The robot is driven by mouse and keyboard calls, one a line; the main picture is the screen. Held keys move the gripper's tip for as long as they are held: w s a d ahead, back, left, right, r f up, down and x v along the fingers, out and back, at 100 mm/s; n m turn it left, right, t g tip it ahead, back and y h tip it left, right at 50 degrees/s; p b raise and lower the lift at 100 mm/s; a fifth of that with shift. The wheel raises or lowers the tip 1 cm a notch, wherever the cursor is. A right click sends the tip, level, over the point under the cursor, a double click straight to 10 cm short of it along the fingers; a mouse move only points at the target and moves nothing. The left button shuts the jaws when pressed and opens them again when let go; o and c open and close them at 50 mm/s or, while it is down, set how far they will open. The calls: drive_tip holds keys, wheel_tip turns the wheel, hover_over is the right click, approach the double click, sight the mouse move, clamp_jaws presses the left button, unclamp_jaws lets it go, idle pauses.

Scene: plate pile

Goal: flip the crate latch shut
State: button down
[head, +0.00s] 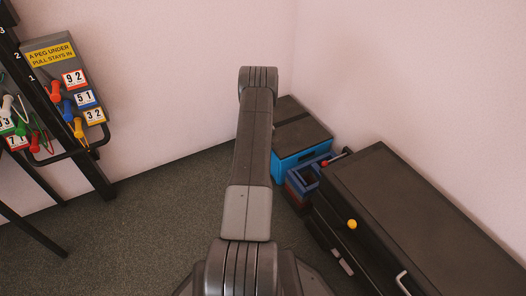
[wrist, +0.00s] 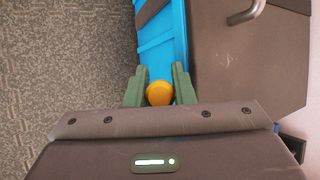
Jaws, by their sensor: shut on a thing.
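The blue crate (head: 300,160) with a dark lid (head: 303,134) stands by the wall in the head view, partly behind my arm. In the wrist view a blue wall (wrist: 163,50) runs up the picture beside a brown panel (wrist: 230,60). My gripper (wrist: 160,85) has two green fingers, one on each side of a round orange knob (wrist: 160,94), and is shut on it. I cannot tell what the knob is fixed to or how the latch lies. The gripper is hidden behind my arm in the head view.
A long dark cabinet (head: 420,215) with a yellow knob (head: 351,224) stands at right. Small blue and red bins (head: 300,186) and a red-tipped lever (head: 337,157) lie between it and the crate. A peg rack (head: 65,90) stands at left. The floor (head: 140,225) between is clear.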

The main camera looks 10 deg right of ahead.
drive_tip(key=c, duration=1.5)
unclamp_jaws()
drive_tip(key=b+v, duration=0.1)
drive_tip(key=v, duration=1.2)
drive_tip(key=shift+s+r, duration=0.25)
drive_tip(key=shift+r, duration=0.05)
drive_tip(key=p+x, duration=0.1)
drive_tip(key=x, duration=1.2)
drive_tip(key=shift+w+f, duration=0.25)
drive_tip(key=shift+f, duration=0.1)
drive_tip(key=shift+r, duration=0.1)
